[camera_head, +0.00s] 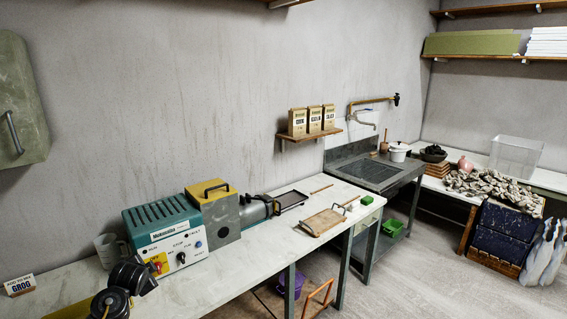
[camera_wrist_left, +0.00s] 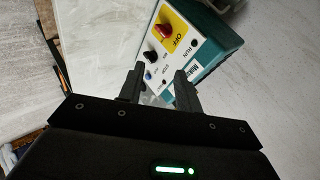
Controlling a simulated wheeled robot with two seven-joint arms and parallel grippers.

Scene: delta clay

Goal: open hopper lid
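The machine has a teal control box (camera_head: 160,222) with a white front panel (camera_head: 178,252) of knobs and switches. Right of it stands a grey hopper (camera_head: 224,219). Its yellow lid (camera_head: 198,187) lies flat on top, shut, with a dark handle (camera_head: 217,187). My left gripper (camera_head: 150,276) is low in front of the control box, left of the hopper and apart from the lid. In the left wrist view, its two fingers (camera_wrist_left: 158,88) are apart and empty, with the control panel (camera_wrist_left: 172,48) beyond them. The hopper lid cannot be made out there. My right gripper is not in view.
A grey mug (camera_head: 108,250) stands left of the control box, and a GROG sign (camera_head: 20,285) is at the table's left. A wooden board (camera_head: 322,222) lies right on the white table (camera_head: 262,238). The table front before the hopper is clear.

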